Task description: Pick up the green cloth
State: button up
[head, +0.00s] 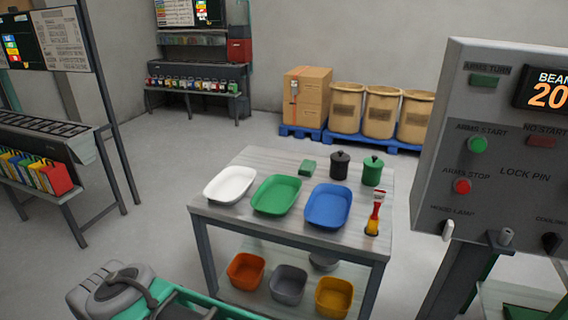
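A small folded green item (307,167), which looks like the green cloth, lies flat at the back middle of the grey table (240,219). It lies behind the green tray (277,195) and to the left of a dark lidded canister (340,166). Nothing covers it. My gripper is not in view, so I cannot see whether it is open or holds anything.
The table also bears a white tray (230,185), a blue tray (328,206), a green lidded canister (372,170) and a red-and-yellow tool (375,212). Bowls sit on its lower shelf. A control panel (500,165) stands right. Floor left of the table is clear.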

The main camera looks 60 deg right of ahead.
aim_at(307, 168)
jog(key=z, duration=0.3)
jog(key=i, duration=0.95)
jog(key=z, duration=1.25)
jog(key=i, duration=0.75)
jog(key=z, duration=0.7)
